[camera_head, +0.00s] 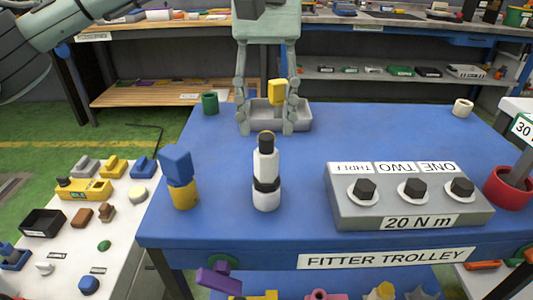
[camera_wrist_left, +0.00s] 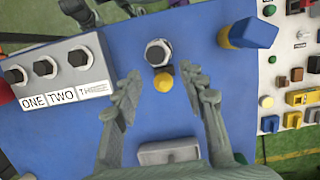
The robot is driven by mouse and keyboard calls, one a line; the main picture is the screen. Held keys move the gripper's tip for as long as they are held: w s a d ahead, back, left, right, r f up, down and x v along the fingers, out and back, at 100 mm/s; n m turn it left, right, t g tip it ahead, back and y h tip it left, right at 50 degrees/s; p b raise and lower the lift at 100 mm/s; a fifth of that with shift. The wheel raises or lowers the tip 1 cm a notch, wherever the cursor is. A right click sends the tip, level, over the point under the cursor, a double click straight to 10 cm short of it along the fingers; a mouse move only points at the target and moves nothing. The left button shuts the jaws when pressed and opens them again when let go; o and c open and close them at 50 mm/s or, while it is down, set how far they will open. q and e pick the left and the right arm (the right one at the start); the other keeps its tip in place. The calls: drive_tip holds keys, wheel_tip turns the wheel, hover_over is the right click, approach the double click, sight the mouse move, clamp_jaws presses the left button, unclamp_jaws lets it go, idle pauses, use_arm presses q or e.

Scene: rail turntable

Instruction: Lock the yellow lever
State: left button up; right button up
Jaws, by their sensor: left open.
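A small yellow piece (camera_head: 277,92), the likeliest yellow lever, shows between the fingers of my left gripper (camera_head: 266,128) in the head view. In the left wrist view the yellow piece (camera_wrist_left: 163,83) looks round, with a dark part beside it, and sits between the two fingertips (camera_wrist_left: 160,76). My left gripper points down over the blue table and is open, with a gap on each side of the yellow piece. I see no contact. What the piece is mounted on, and whether it is locked, I cannot tell. My right gripper is out of view.
A white and black upright cylinder (camera_head: 266,175) stands in front of the gripper. A grey tray (camera_head: 301,118) lies behind it. A blue-and-yellow block piece (camera_head: 182,180) stands left, a grey box with black hex heads (camera_head: 405,215) right. The blue tabletop (camera_head: 225,150) between is clear.

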use_arm(q)
drive_tip(key=shift+v, duration=1.85)
